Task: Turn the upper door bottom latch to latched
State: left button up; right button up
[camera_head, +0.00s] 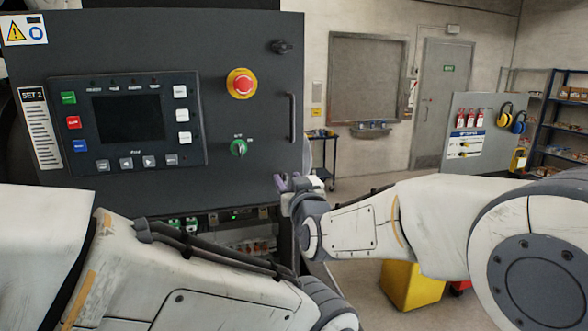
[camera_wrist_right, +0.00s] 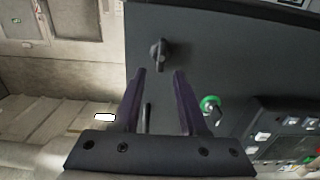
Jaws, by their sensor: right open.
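The dark upper door (camera_head: 215,35) fills the left of the head view. Its bottom latch (camera_wrist_right: 157,54) is a black knob on the door face, seen in the right wrist view, where the picture looks upside down. Its wing runs roughly along the picture's vertical. In the head view my right gripper (camera_head: 286,183) hides this latch at the door's lower right corner. In the right wrist view the gripper's two fingers (camera_wrist_right: 159,76) are apart and empty. The latch shows just beyond the gap between their tips; contact is not visible. My left gripper is out of view.
My left forearm crosses the lower front. A yellow bin (camera_head: 410,286) stands on the floor at right.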

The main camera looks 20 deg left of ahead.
jog(key=shift+x, duration=0.8)
grip_shut()
